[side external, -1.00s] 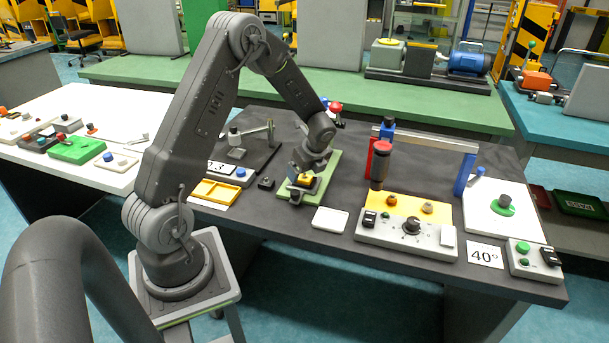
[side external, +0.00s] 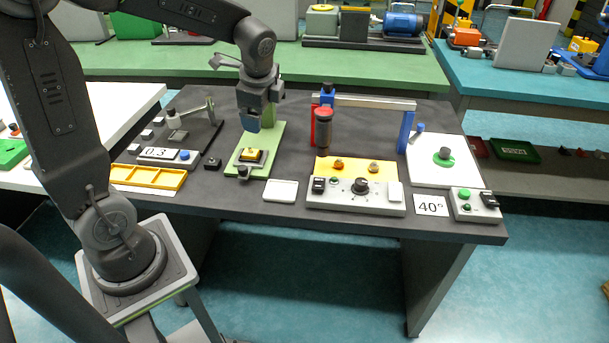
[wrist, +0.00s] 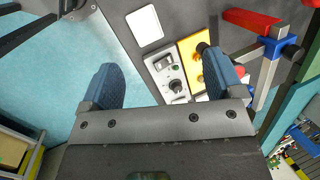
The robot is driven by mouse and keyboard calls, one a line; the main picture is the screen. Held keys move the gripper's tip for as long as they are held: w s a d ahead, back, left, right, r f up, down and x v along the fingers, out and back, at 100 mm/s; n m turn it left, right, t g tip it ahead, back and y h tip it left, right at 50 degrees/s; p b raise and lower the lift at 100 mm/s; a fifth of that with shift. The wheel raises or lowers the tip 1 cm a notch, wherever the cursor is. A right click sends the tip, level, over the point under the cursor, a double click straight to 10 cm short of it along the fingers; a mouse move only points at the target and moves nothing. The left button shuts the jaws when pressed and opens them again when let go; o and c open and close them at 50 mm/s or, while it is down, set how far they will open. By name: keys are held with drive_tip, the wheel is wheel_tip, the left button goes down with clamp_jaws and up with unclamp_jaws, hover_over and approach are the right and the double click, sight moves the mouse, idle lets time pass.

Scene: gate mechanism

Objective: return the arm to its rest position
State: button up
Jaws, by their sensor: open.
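The yellow block (side external: 251,155) sits in the dark holder on the green plate, below and apart from the fingers. My arm is bent, with its upper part reaching from the left of the picture.
The gate frame has a red post (side external: 313,125), a grey crossbar (side external: 375,103) and a blue post (side external: 406,132). A dark red-topped cylinder (side external: 323,135) stands before it. A control box (side external: 350,198), white tray (side external: 281,191) and yellow tray (side external: 150,177) lie near the front edge.

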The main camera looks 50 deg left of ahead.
drive_tip(key=s+d+r+n+t+h, duration=0.1)
drive_tip(key=s+d+r+n+t, duration=0.1)
drive_tip(key=s+d+n, duration=0.3)
drive_tip(key=s+d+r+n+t+h, duration=0.2)
drive_tip(key=s+d+n, duration=0.3)
drive_tip(key=s+d, duration=0.4)
drive_tip(key=shift+s+r+n, duration=0.3)
drive_tip(key=shift+r+n, duration=0.1)
drive_tip(key=shift+r, duration=0.35)
drive_tip(key=shift+c, duration=0.4)
